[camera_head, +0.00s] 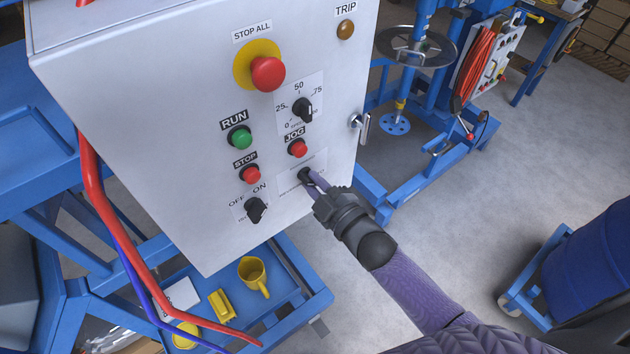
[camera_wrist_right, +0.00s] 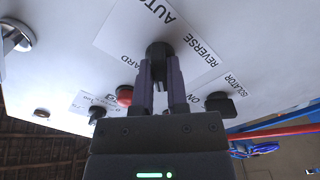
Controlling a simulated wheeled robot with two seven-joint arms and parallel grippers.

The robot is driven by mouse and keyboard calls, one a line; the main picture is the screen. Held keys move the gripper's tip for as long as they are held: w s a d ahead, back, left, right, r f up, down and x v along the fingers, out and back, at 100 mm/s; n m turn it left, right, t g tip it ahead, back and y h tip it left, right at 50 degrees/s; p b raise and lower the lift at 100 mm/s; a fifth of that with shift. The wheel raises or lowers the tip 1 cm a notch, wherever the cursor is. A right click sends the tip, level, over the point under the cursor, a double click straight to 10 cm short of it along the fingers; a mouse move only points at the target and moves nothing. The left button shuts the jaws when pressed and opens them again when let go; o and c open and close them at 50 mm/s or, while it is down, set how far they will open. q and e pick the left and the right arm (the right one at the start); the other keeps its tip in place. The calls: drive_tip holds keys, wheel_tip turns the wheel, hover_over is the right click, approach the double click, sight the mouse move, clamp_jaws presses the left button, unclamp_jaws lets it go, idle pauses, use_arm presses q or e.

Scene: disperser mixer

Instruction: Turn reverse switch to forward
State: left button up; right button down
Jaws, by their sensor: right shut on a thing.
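The reverse switch (camera_head: 306,175) is a black knob low on the right side of the white control panel (camera_head: 170,110). It also shows in the right wrist view (camera_wrist_right: 159,52), below a label where "REVERSE" and part of "FORWARD" can be read. My right gripper (camera_head: 313,182) is at the switch, and its two fingers (camera_wrist_right: 160,75) are shut on the knob from both sides. The fingers cover part of the knob, so I cannot tell which way it points. My left gripper is not in view.
Near the switch are the red JOG button (camera_head: 298,148), the speed knob (camera_head: 302,109) and the OFF/ON isolator knob (camera_head: 256,210). A red STOP ALL button (camera_head: 268,72) sits higher. A metal handle (camera_head: 361,123) projects at the panel's right edge. A blue drum (camera_head: 590,265) stands at right.

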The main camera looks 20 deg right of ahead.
drive_tip(key=m, duration=0.5)
drive_tip(key=shift+p, duration=0.4)
drive_tip(key=shift+f+m, duration=0.1)
drive_tip(key=shift+m, duration=2.3)
drive_tip(key=c, duration=0.6)
unclamp_jaws()
drive_tip(key=shift+c, duration=0.2)
drive_tip(key=v, duration=1)
